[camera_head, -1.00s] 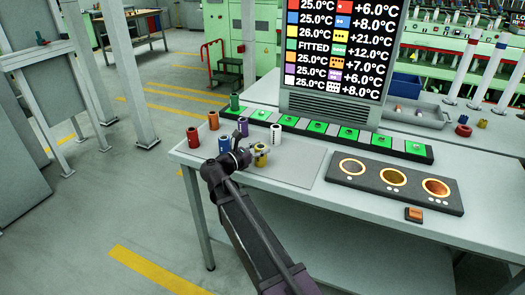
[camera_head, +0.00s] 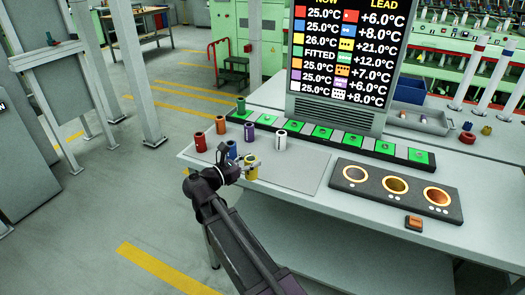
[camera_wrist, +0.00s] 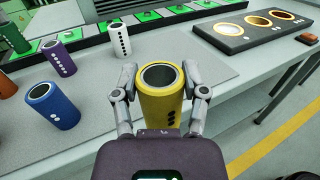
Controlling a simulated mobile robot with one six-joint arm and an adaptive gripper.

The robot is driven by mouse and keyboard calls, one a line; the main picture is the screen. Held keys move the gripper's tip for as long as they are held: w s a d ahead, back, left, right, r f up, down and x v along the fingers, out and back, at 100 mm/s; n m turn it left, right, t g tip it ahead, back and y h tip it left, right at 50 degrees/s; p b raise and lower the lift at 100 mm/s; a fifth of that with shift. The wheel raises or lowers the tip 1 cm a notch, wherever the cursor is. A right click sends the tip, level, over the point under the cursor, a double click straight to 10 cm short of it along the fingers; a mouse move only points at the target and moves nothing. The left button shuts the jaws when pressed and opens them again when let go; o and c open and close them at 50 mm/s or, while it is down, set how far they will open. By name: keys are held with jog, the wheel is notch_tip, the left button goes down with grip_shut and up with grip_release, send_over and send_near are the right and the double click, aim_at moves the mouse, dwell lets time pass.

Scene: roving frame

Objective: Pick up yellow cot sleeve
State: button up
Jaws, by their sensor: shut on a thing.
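The yellow cot sleeve (camera_wrist: 162,100) is a hollow yellow cylinder with black dots on its side. It stands upright between the two fingers of my gripper (camera_wrist: 163,92) in the wrist view. My gripper is shut on it, with a finger on each side. In the head view the yellow sleeve (camera_head: 251,167) shows at the end of my arm, near the front edge of the table. My gripper (camera_head: 240,168) partly covers its left side there. I cannot tell whether its base touches the table.
Blue (camera_wrist: 50,106), purple (camera_wrist: 60,58) and white (camera_wrist: 118,39) sleeves stand close by, with red (camera_head: 200,142) and orange (camera_head: 221,125) ones farther left. A dark block with three glowing rings (camera_head: 337,192) lies right. A display (camera_head: 340,118) stands behind the green-pad strip (camera_head: 322,132).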

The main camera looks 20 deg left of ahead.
jog(key=s, duration=0.6)
jog(key=shift+a+r, duration=0.3)
jog(key=shift+a, duration=0.15)
dwell(0.6)
